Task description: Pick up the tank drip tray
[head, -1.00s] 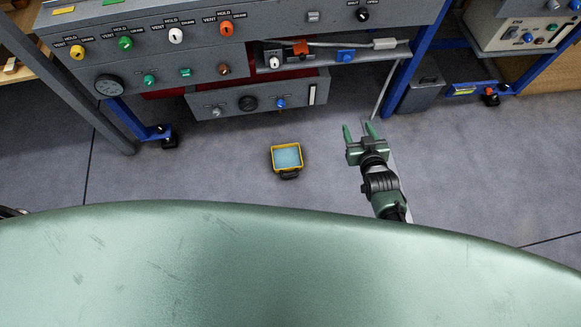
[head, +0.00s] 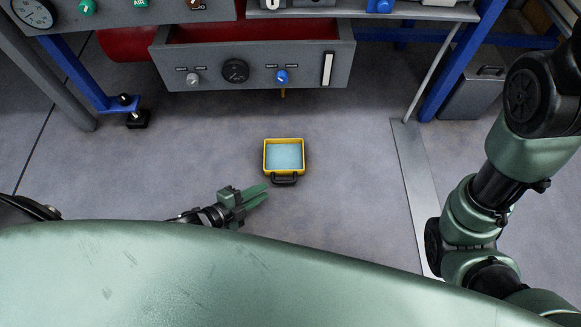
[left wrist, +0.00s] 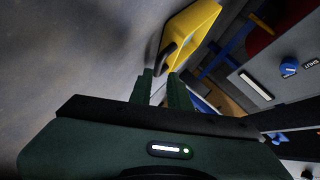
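The tank drip tray (head: 300,146) is a small yellow open box with a pale blue inside and a black handle (head: 284,180) on its near side. It sits on the grey floor in front of the cabinet. My left gripper (head: 264,195) comes in low from the left, its green fingers just short of the handle. In the left wrist view the yellow tray (left wrist: 192,32) and dark handle (left wrist: 166,54) lie just beyond the fingertips (left wrist: 162,76). The fingers are apart with nothing between them. My right arm shows at the right of the head view; its gripper is out of sight.
A blue leg (head: 462,62) and a flat grey strip (head: 412,165) are to the right, a grey bin (head: 474,92) beyond. Floor around the tray is clear.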

